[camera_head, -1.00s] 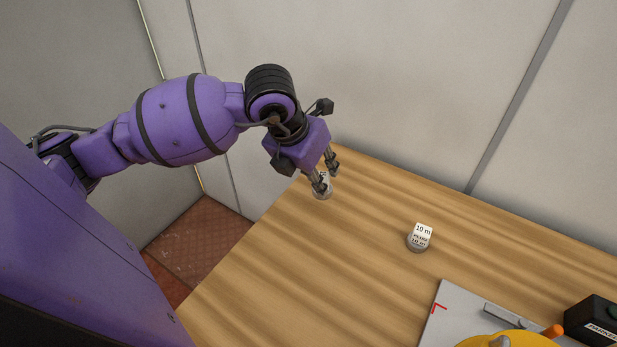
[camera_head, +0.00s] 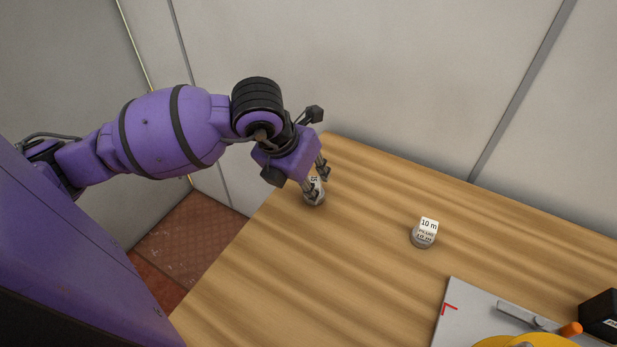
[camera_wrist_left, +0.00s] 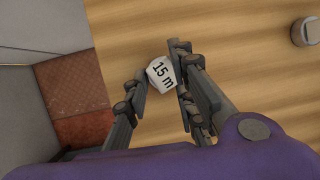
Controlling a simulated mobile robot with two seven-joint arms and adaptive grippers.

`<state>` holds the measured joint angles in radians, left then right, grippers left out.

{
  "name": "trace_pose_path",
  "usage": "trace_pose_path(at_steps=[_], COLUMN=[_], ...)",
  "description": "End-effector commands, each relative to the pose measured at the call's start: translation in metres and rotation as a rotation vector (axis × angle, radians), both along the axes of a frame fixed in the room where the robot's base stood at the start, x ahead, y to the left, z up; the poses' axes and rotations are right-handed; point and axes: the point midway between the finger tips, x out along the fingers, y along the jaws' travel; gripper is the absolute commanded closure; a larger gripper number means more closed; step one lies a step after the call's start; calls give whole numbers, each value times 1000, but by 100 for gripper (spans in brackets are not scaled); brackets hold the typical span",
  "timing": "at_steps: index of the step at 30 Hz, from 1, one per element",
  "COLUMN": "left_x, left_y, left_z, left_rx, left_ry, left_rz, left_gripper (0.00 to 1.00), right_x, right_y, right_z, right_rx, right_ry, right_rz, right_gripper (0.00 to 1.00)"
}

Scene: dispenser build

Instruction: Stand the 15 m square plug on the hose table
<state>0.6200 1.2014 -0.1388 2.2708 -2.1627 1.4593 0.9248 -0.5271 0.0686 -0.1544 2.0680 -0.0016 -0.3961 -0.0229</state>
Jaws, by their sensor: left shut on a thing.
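The 15 m plug (camera_head: 316,199) is a small pale grey piece at the table's far left corner, in the fingers of my left gripper (camera_head: 317,180). In the left wrist view its white top reads "15 m" (camera_wrist_left: 162,73), and the left gripper (camera_wrist_left: 160,66) is shut on it with one finger on each side. The fingers hide part of the plug in the head view. Its base is at or just above the wood of the hose table (camera_head: 290,270); I cannot tell whether it touches. My right gripper is not in view.
A 10 m plug (camera_head: 424,233) stands to the right. A grey plate (camera_head: 465,310) with a red corner mark, a yellow round part (camera_head: 505,342), an orange-tipped lever (camera_head: 570,329) and a black box (camera_head: 602,315) are at lower right. The wood between is clear.

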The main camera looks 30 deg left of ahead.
Motion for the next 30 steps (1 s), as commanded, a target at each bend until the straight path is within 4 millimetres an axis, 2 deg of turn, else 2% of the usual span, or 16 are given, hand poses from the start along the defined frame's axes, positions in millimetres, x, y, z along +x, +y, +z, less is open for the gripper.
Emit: trace_pose_path(at_steps=[3,4,8,20,23,30], left_x=[0,0,0,0,-5,-25], left_y=[0,0,0,0,2,7], left_z=[-3,-3,-2,5,17,64], left_rx=[0,0,0,1,0,3], left_ry=[-1,0,-1,-4,-5,-4], left_rz=[0,0,0,0,-3,-2], left_gripper=[100,74,57,57,57,57], right_x=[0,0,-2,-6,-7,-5], right_y=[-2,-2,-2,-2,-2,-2], right_z=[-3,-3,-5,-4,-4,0], right_rx=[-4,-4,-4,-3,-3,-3], right_ry=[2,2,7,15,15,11], right_rz=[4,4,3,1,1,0], right_gripper=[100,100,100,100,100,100])
